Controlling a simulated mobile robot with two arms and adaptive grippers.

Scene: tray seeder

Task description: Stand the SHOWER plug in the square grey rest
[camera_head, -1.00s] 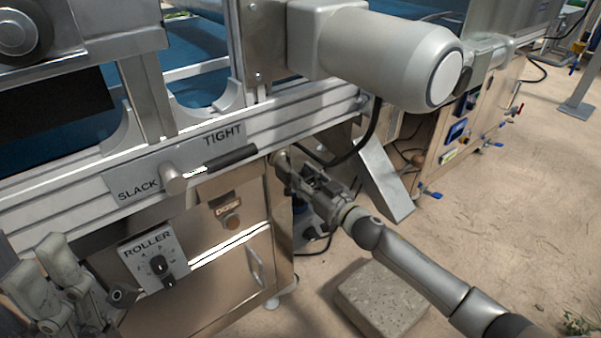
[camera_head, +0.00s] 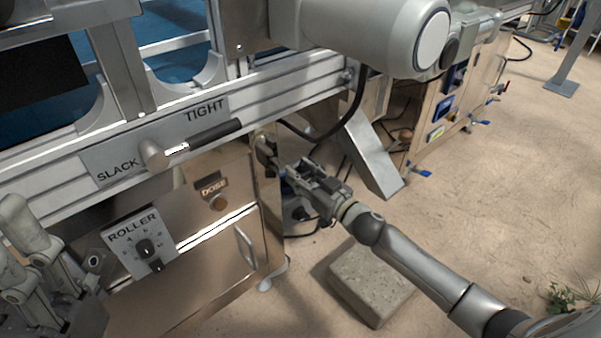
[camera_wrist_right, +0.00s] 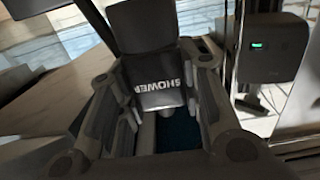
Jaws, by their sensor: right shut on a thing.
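The SHOWER plug (camera_wrist_right: 156,84) is dark with white lettering in the right wrist view, between the fingers of my right gripper (camera_head: 296,170), which is shut on it. In the head view the plug is too small and dark to make out clearly. The gripper is in the air just right of the machine's end panel, above the floor. My left gripper (camera_head: 22,255) is at the lower left, in front of the machine; its fingertips are not clear. I cannot pick out the square grey rest in either view.
A dark fitting (camera_head: 266,152) is on the machine's end beside the right gripper. A cable (camera_head: 335,125) loops behind it. A sloping metal chute (camera_head: 372,155) stands to the right. A stone block (camera_head: 370,283) lies on the floor below my arm. The floor at right is mostly clear.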

